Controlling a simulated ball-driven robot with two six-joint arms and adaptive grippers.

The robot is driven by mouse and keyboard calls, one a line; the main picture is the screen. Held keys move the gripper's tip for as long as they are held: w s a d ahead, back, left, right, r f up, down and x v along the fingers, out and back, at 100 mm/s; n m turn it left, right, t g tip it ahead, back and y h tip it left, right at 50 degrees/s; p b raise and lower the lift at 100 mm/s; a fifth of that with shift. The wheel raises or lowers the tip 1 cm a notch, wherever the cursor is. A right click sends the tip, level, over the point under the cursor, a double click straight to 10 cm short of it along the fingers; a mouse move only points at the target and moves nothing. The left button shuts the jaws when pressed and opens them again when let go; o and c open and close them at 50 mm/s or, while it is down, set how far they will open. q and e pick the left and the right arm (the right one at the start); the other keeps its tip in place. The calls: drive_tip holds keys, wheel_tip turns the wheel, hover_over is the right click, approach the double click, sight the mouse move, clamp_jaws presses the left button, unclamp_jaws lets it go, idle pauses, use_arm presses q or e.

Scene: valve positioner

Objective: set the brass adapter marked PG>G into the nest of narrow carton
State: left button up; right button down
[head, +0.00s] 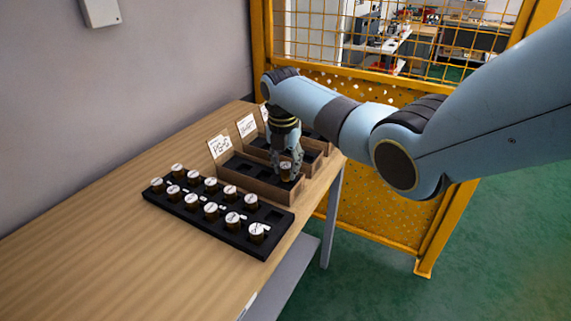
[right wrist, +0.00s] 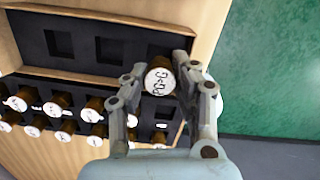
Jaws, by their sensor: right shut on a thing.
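My right gripper (head: 287,164) is shut on a brass adapter (head: 286,167). In the right wrist view, the adapter (right wrist: 160,82) shows a round white top marked PG>G between the fingertips (right wrist: 160,88). It is at the end of the nearest narrow carton (head: 262,182), over or at the carton's end nest; I cannot tell whether it is seated. The carton's wall (right wrist: 207,28) and black insert with square nests also show in the right wrist view. A card reading PG>G (head: 220,146) stands behind this carton. My left gripper is not in view.
A black tray (head: 206,226) with several white-topped adapters lies in front of the carton, with some empty places at its right end. More cartons with cards (head: 247,125) stand behind. The wooden table (head: 110,225) is clear at left. A yellow fence (head: 400,195) stands beyond.

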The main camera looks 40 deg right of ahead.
drive_tip(key=shift+f, duration=0.15)
idle(0.5)
drive_tip(key=shift+f, duration=0.35)
idle(0.7)
drive_tip(key=shift+f+b, duration=0.6)
drive_tip(key=shift+f, duration=0.25)
idle(0.4)
drive_tip(key=c, duration=1)
unclamp_jaws()
drive_tip(key=shift+o, duration=0.2)
drive_tip(key=shift+r, duration=0.1)
